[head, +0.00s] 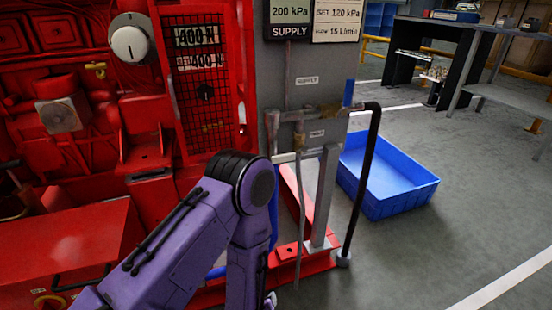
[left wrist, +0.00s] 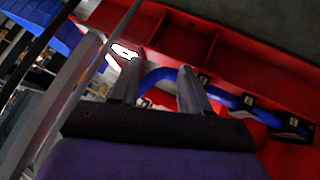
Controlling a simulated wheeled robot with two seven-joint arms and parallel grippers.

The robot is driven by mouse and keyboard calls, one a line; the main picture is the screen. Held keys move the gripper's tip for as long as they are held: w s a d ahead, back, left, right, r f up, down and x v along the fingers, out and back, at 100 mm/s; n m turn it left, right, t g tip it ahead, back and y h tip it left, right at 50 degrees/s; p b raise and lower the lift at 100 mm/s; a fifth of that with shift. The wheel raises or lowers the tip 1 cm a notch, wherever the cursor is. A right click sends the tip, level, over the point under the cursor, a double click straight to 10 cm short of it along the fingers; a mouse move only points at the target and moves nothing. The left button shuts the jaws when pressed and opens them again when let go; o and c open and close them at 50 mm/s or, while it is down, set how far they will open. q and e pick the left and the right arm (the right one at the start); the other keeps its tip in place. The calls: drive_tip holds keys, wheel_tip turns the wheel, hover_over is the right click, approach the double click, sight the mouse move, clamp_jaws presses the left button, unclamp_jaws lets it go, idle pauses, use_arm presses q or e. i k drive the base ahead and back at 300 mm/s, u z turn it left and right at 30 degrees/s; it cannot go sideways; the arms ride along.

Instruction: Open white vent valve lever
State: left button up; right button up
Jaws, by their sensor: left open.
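A grey panel stands beside the red machine in the head view. Low on it is pipework with a short white lever (head: 287,157), level, below a small label (head: 317,133) too blurred to read for sure. A blue lever (head: 348,92) stands upright higher on the right. My left arm crosses in front, with its forearm pointing down below the white lever and apart from it. My left gripper (left wrist: 160,88) is open and empty in the left wrist view, over the red base frame (left wrist: 235,55). Its fingertips are mostly hidden in the head view. My right gripper is out of view.
A black hose (head: 366,170) drops at the panel's right, and a grey post (head: 324,200) stands on the base. A blue pipe (left wrist: 215,92) runs behind my fingers. A blue bin (head: 395,185) sits on the floor at right. Open floor lies in front of it.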

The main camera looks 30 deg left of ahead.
sight(289, 157)
drive_tip(key=u, duration=0.9)
